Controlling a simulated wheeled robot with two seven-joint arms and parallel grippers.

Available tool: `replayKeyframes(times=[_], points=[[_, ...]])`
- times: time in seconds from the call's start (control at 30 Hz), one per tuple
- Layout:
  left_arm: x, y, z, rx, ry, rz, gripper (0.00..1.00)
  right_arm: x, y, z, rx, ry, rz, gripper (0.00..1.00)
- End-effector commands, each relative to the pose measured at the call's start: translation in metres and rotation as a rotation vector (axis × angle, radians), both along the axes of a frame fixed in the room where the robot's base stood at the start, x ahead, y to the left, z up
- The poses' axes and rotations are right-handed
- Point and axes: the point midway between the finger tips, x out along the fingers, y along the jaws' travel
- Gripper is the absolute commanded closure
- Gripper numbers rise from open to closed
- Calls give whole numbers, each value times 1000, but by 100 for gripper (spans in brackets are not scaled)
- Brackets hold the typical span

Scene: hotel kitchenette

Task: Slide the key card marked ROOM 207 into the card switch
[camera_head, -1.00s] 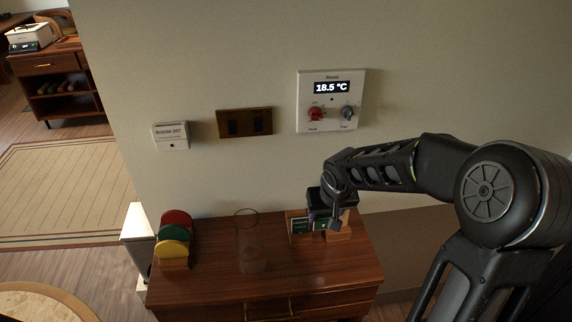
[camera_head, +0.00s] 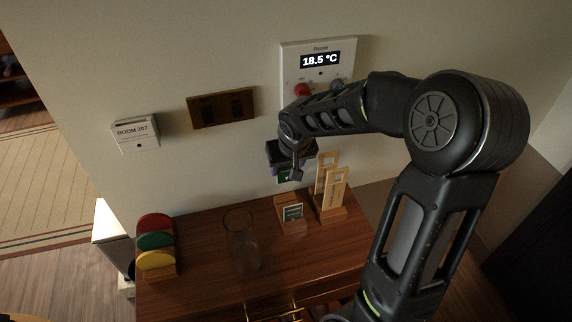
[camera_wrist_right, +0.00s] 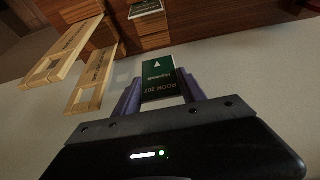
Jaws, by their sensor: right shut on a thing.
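The key card (camera_wrist_right: 163,80) is dark green, with white ROOM 207 lettering and an arrow in the right wrist view. My right gripper (camera_wrist_right: 160,97) is shut on it, its purple fingers at either side. In the head view the card (camera_head: 285,176) shows just below my right gripper (camera_head: 291,165), raised above the cabinet and near the wall. The card switch (camera_head: 135,133), a white box marked ROOM 207, is on the wall to the left, apart from the card. My left gripper is not in view.
Wooden tags stand in a holder (camera_head: 331,211) beside a wooden card stand (camera_head: 290,214) with another green card. A clear glass (camera_head: 242,242) and coloured discs (camera_head: 155,240) stand on the cabinet. A brown socket plate (camera_head: 221,108) and a thermostat (camera_head: 318,68) are on the wall.

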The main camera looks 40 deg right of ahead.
Motion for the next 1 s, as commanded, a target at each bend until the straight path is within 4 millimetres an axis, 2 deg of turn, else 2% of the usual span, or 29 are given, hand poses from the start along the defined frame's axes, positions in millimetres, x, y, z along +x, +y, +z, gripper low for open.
replayKeyframes(times=[1.0], points=[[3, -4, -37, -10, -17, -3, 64, 0, 0, -62, 0, 1, -1, 89]])
